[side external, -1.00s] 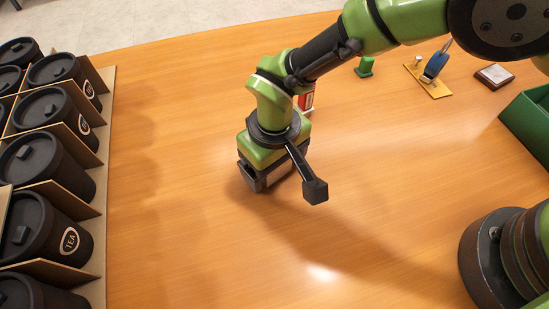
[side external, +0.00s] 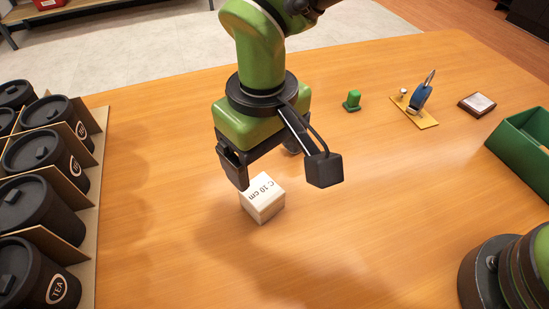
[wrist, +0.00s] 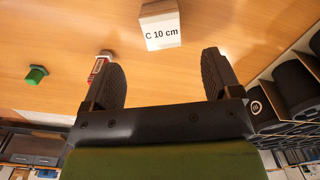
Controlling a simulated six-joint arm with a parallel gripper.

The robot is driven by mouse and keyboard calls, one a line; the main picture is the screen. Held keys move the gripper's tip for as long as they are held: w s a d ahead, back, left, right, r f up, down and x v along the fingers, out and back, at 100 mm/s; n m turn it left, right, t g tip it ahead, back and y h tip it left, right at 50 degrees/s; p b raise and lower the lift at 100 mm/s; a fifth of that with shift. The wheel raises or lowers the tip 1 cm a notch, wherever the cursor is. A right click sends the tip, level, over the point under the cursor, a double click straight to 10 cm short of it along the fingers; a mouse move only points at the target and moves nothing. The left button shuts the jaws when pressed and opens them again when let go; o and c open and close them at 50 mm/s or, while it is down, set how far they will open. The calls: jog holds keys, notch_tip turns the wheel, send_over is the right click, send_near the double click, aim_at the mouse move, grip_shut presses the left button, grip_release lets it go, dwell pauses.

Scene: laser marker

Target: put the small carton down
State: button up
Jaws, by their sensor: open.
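The small carton (side external: 262,197) is a white cube marked "C 10 cm", resting on the wooden table. It also shows in the wrist view (wrist: 161,25), at top centre. My gripper (side external: 268,172) is above the carton in the side view, fingers spread apart and nothing between them. In the wrist view my gripper (wrist: 158,52) has its two dark fingers wide apart, and the carton sits beyond the tips, clear of both.
A crate of black tea cups (side external: 60,230) stands at left. A green stamp-like piece (side external: 352,100), a yellow plate with a blue tool (side external: 416,104), a small plaque (side external: 477,103) and a green bin (side external: 520,145) are at right. A red-and-white item (wrist: 97,68) shows by the left finger.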

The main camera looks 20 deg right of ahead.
jog(key=shift+r, duration=0.25)
jog(key=d+r+m+t+y, duration=0.2)
jog(key=d+r+m+t, duration=0.15)
jog(key=d+r, duration=1.3)
jog(key=s+d+r+m+t, duration=0.1)
jog(key=s+d+m+t, duration=0.2)
jog(key=s+d, duration=0.7)
jog(key=s+m, duration=0.2)
jog(key=s, duration=0.1)
jog(key=shift+d+r+t, duration=0.15)
jog(key=shift+r+t, duration=0.2)
